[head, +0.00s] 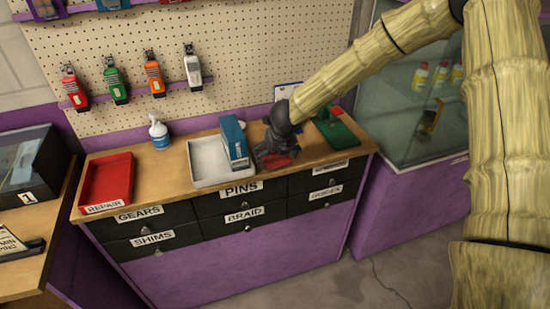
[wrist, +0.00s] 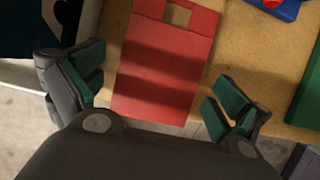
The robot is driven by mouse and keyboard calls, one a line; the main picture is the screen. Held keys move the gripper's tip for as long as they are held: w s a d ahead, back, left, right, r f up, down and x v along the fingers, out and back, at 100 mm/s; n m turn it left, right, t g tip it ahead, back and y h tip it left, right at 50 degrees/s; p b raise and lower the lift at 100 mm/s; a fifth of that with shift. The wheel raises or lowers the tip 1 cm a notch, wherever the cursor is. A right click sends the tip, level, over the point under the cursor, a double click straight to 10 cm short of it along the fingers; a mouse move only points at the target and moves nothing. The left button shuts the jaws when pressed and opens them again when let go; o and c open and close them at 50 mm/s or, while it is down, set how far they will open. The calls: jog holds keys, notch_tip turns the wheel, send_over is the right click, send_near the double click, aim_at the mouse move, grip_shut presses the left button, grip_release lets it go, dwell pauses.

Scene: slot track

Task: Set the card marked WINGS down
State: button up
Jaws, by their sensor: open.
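A flat red card (wrist: 165,75) with a square cut-out near its far end lies on the wooden counter, its near end by the counter's front edge. No WINGS marking can be read on it. My gripper (wrist: 163,92) is open in the wrist view, one finger to each side of the card with gaps between. In the head view my gripper (head: 272,154) is low over the counter right of the blue box, with a bit of red (head: 277,161) showing under it. My gripper hides most of the card there.
A white tray (head: 207,163) with a blue box (head: 234,142) stands to the left. Further left are a spray bottle (head: 159,132) and a red REPAIR tray (head: 106,182). A green item (head: 335,130) lies to the right. Labelled drawers (head: 240,205) sit below the counter.

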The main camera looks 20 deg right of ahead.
jog(key=c, duration=1)
jog(key=shift+o, duration=0.2)
jog(key=shift+r, duration=0.1)
